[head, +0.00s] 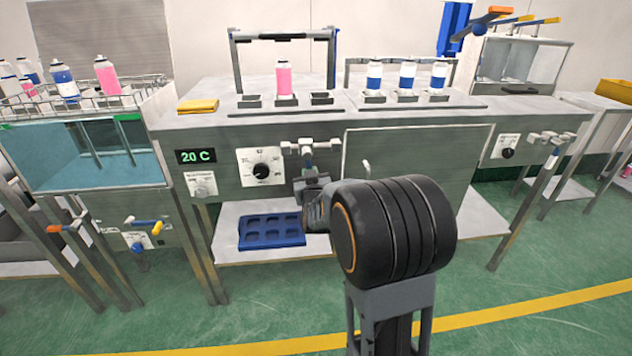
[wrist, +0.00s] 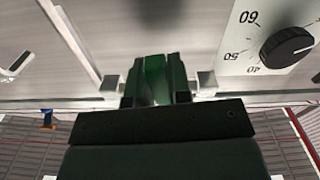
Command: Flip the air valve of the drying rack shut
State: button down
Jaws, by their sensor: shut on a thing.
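A pale pipe fitting with an air valve (head: 307,150) sticks out from the front panel of the middle steel bench, just right of a black dial. A dark green strip shows between the fingers. It is shut on what seems to be the valve's handle, largely hidden by the fingers. I cannot tell the handle's angle, nor which unit is the drying rack.
The black dial (head: 262,170) and a "20 C" display (head: 196,156) sit left of the fitting. A cabinet door (head: 412,165) is to its right. A blue tray (head: 270,232) lies on the lower shelf. Other valves show at the right (head: 550,138) and lower left (head: 145,226).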

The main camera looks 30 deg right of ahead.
jog(key=shift+w+a+m+b, duration=0.15)
jog(key=shift+a+m+b, duration=0.3)
jog(key=shift+m, duration=0.25)
jog(key=c, duration=1.1)
grip_release()
jog(key=shift+o, duration=0.2)
jog(key=b+v, duration=0.4)
jog(key=v, duration=0.9)
jog(key=shift+s+b, duration=0.35)
jog(key=shift+a, duration=0.15)
